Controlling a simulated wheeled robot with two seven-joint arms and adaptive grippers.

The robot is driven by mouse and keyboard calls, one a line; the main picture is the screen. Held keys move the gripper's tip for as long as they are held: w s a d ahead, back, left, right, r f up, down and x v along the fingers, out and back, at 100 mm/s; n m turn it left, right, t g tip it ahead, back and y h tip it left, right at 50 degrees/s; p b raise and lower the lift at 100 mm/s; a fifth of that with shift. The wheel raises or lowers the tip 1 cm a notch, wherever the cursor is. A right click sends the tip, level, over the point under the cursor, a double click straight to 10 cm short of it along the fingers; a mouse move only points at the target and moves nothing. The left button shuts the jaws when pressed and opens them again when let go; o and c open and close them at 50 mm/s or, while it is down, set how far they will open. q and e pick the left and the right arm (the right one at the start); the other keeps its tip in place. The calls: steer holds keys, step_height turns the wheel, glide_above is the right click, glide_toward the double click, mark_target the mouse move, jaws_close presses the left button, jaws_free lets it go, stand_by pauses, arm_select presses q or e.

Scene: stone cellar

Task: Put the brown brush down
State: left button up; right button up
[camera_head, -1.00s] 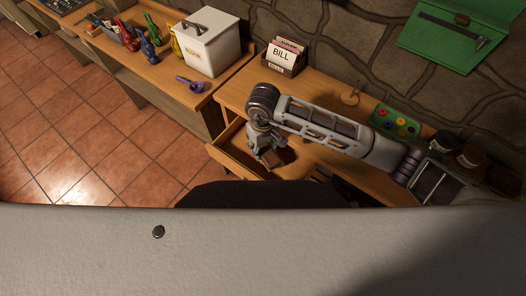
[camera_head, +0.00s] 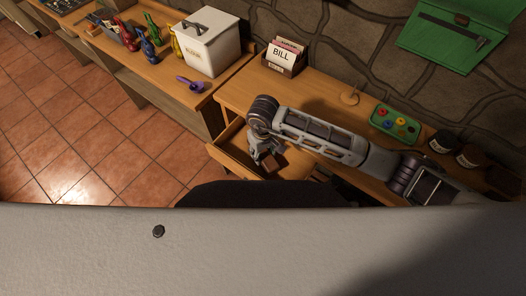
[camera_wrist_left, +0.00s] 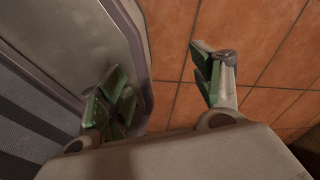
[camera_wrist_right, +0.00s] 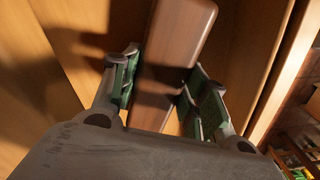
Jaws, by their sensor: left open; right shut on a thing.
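The brown brush (camera_wrist_right: 178,40) runs between the green-padded fingers of my right gripper (camera_wrist_right: 160,95) in the right wrist view, and the gripper is shut on it. In the head view the right gripper (camera_head: 264,155) is inside the open drawer (camera_head: 228,152) at the table's front, with the brown brush (camera_head: 277,162) low in it. I cannot tell whether the brush touches the drawer floor. My left gripper (camera_wrist_left: 165,90) is open and empty over the tiled floor, beside a grey body part of mine.
A bill holder (camera_head: 283,58), a green tray with colored pieces (camera_head: 394,124) and dark jars (camera_head: 441,141) stand on the table. A white box (camera_head: 208,45) and a purple object (camera_head: 190,84) are on the left bench. A green case (camera_head: 455,30) hangs on the stone wall.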

arm_select(q)
steer(key=shift+s+f, duration=0.1)
arm_select(e)
steer(key=o, duration=0.6)
steer(key=shift+f, duration=0.1)
steer(key=o, duration=0.5)
arm_select(q)
steer(key=shift+s+a, duration=0.4)
steer(key=shift+w, duration=0.2)
